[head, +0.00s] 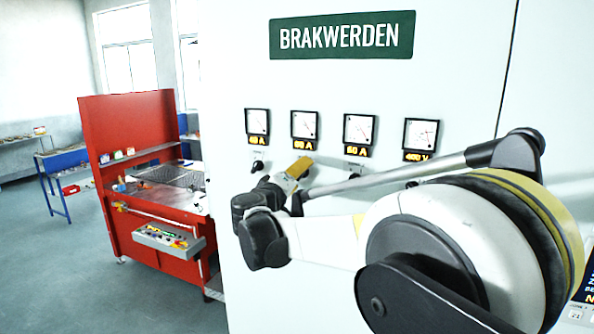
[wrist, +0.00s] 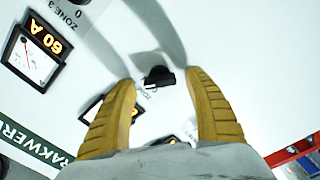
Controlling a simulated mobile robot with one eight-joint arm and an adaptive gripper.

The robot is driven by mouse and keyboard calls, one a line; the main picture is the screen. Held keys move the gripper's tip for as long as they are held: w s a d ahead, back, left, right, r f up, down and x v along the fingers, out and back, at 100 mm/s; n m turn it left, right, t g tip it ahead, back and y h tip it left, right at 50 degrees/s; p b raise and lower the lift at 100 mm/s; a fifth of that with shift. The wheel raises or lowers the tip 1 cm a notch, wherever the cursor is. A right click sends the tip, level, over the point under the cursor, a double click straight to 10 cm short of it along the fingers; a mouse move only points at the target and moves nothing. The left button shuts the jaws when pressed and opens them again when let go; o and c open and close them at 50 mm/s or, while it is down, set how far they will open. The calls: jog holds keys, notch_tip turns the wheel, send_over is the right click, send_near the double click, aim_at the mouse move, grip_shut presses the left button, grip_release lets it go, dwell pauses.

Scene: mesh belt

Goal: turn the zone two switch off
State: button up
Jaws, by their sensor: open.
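The zone two switch is a small black knob (wrist: 158,76) on the white cabinet front, seen in the wrist view between my fingers. Its label is not readable, and its handle direction is hard to tell. In the head view it is hidden behind my gripper (head: 299,167), just below the second meter (head: 304,125). My gripper also shows in the wrist view (wrist: 160,78), open, with one yellow finger on each side of the switch. Nothing is held. I cannot tell whether the fingers touch the knob or how far they are from the panel.
A switch (head: 258,165) sits left of my gripper and another (head: 355,171) right of it. A "ZONE 3" label (wrist: 70,17) shows in the wrist view. A green BRAKWERDEN sign (head: 343,36) is above the meters. A red workbench (head: 128,131) stands left of the cabinet.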

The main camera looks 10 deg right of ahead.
jog(key=shift+w+d, duration=0.2)
jog(key=shift+w, duration=0.1)
jog(key=shift+s, duration=0.1)
jog(key=c, duration=1.2)
jog(key=shift+f+n+b, duration=0.1)
jog(key=shift+n+b, duration=0.3)
jog(key=shift+f+n+b, duration=0.1)
jog(key=shift+n+b, duration=0.75)
jog(key=shift+n, duration=0.15)
jog(key=n+b, duration=0.2)
jog(key=n, duration=0.1)
jog(key=shift+n, duration=0.3)
jog(key=n+b, duration=0.2)
jog(key=n, duration=0.3)
jog(key=shift+n+b, duration=0.3)
